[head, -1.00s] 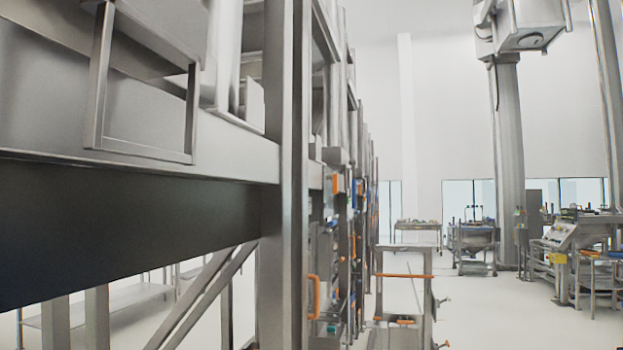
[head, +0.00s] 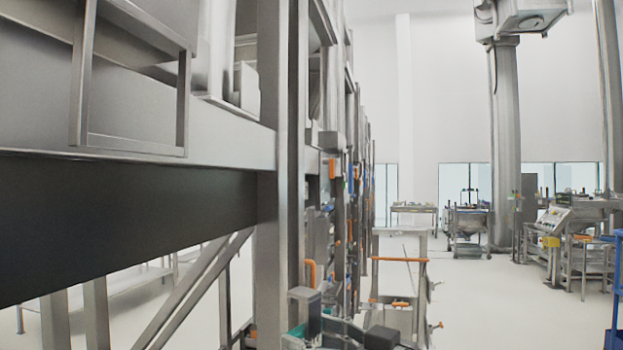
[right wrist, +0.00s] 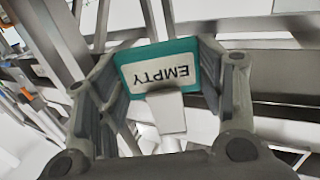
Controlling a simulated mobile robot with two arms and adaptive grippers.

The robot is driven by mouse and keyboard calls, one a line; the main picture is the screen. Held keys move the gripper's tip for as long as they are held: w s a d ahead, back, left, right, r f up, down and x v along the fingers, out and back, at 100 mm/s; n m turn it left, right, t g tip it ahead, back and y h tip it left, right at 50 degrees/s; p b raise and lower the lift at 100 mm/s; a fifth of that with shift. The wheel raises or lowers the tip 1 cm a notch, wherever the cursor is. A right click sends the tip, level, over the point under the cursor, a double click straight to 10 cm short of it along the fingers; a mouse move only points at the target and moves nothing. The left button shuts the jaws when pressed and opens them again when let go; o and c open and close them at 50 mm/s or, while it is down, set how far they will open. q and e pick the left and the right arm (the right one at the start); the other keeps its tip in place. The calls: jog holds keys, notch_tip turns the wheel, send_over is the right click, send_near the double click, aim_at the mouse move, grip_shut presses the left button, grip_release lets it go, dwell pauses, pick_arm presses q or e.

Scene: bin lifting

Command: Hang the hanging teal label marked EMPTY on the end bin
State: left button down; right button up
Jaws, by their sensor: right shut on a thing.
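The teal label (right wrist: 128,77) has a white panel marked EMPTY, which appears upside down in the right wrist view. My right gripper (right wrist: 168,90) is shut on it, with a finger at each side and a pale tab sticking out below the panel. In the head view my right gripper (head: 342,325) shows at the bottom, right of a steel post, with teal beside it. The label's face cannot be read there. I cannot pick out the end bin with certainty in either view. My left gripper is not in view.
A large steel rack (head: 225,138) with posts and diagonal braces fills the left and runs into the distance. A steel cart with an orange bar (head: 402,259) stands beyond my right gripper. A blue cart (head: 617,290) is at the right edge.

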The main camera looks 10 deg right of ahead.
jog(key=s+a+r+n+g+y+p, duration=0.1)
jog(key=s+r+n+g+y, duration=0.15)
jog(key=s+r, duration=0.65)
jog(key=s+a+r+n+g+y, duration=0.15)
jog(key=s+r+g, duration=0.3)
jog(key=r, duration=0.95)
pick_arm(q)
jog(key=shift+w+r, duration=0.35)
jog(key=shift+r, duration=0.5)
pick_arm(e)
jog(key=w+a+f, duration=0.1)
jog(key=w+a, duration=0.1)
jog(key=a, duration=0.5)
jog(key=w+a+t, duration=0.1)
jog(key=w+a, duration=0.1)
jog(key=a, duration=0.5)
jog(key=shift+w+a+f+n, duration=0.25)
jog(key=shift+w+f+n, duration=0.05)
jog(key=shift+w+f, duration=0.1)
jog(key=o, duration=1)
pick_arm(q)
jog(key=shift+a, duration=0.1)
